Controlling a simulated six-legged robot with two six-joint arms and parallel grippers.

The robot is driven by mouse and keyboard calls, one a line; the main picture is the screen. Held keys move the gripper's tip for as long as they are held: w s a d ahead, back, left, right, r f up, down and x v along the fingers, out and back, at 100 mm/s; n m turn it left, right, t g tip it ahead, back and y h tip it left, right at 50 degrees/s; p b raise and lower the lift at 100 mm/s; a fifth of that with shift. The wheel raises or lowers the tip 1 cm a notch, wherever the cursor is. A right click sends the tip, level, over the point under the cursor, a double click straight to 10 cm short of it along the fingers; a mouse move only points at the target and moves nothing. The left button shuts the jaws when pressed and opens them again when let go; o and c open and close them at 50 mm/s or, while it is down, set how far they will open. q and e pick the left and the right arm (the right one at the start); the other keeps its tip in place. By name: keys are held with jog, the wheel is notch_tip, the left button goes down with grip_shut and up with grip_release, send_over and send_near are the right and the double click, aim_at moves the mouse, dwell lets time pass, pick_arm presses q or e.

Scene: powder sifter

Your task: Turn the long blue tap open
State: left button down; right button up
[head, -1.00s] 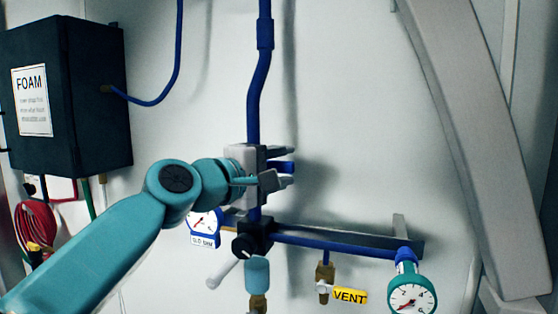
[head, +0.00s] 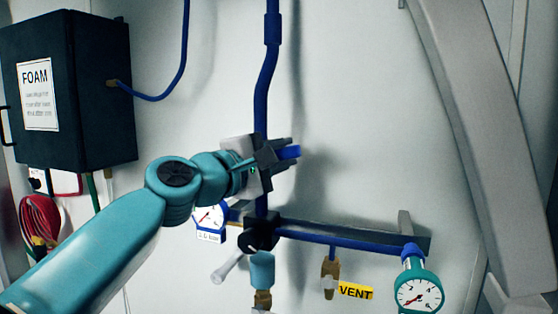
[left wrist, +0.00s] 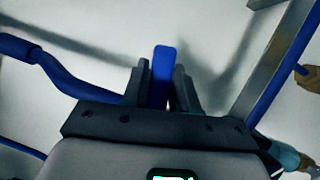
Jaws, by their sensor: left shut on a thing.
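The long blue tap handle (head: 288,152) sticks out between the fingers of my left gripper (head: 280,150), in front of the vertical blue pipe. In the left wrist view the blue handle (left wrist: 161,78) stands upright between the two dark fingers, and my left gripper (left wrist: 162,90) is shut on it. The gripper hides the handle's base and the tap body. My right gripper is not in view.
A black FOAM box (head: 95,90) is on the wall at left. Below the gripper are a black valve knob (head: 258,235), a yellow VENT tag (head: 356,291), a round gauge (head: 418,293) and a blue horizontal pipe (head: 340,239). A grey slanted beam (head: 465,130) stands at right.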

pick_arm(q)
jog(key=r+n, duration=0.1)
jog(key=n+t, duration=0.1)
jog(key=n, duration=0.1)
jog(key=shift+a+r+n, duration=0.2)
jog(key=shift+r+n, duration=0.1)
jog(key=shift+r, duration=0.1)
jog(key=shift+a+r+n+t+b, duration=0.2)
jog(key=shift+r+n+t+b, duration=0.15)
jog(key=shift+n, duration=0.25)
jog(key=shift+r, duration=0.15)
